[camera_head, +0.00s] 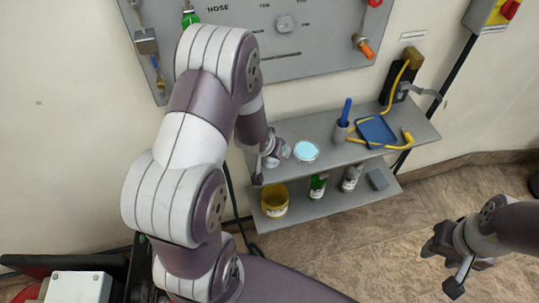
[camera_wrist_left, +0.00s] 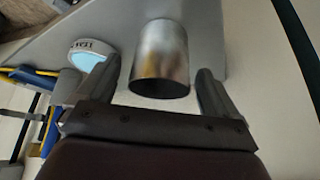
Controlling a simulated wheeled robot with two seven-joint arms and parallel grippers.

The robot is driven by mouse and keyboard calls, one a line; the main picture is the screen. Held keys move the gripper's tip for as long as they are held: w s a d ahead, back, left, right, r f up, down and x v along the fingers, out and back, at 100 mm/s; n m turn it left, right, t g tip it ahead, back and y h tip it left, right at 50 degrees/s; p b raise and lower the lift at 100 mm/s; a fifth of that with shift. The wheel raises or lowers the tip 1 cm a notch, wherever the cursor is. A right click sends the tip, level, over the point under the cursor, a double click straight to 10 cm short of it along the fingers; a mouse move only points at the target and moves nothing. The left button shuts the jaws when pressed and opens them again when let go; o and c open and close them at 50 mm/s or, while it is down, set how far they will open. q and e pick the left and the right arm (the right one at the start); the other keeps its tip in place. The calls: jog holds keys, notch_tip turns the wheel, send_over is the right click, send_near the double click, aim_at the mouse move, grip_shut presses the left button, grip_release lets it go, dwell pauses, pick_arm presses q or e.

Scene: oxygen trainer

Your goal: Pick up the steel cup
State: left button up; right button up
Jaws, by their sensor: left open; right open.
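The steel cup (camera_wrist_left: 160,55) shows in the left wrist view as a shiny grey cylinder, its dark rim towards my left gripper (camera_wrist_left: 158,75). The gripper's two fingers are open, one on each side of the cup, with a gap visible on both sides. In the head view, my left gripper (camera_head: 270,156) is at the left end of the upper shelf. There the arm and gripper largely hide the cup, and I cannot make it out clearly. My right gripper (camera_head: 440,267) is open and empty, low at the right, away from the shelves.
On the upper shelf (camera_head: 328,170) are a light-blue-topped round dish (camera_head: 306,152), a holder with a blue stick (camera_head: 342,130) and a blue tray (camera_head: 376,131) with a yellow hose. The lower shelf holds a yellow tub (camera_head: 274,200) and bottles. A panel hangs above.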

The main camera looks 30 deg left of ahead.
pick_arm(q)
jog(key=shift+w+f, duration=0.15)
jog(key=c, duration=1.1)
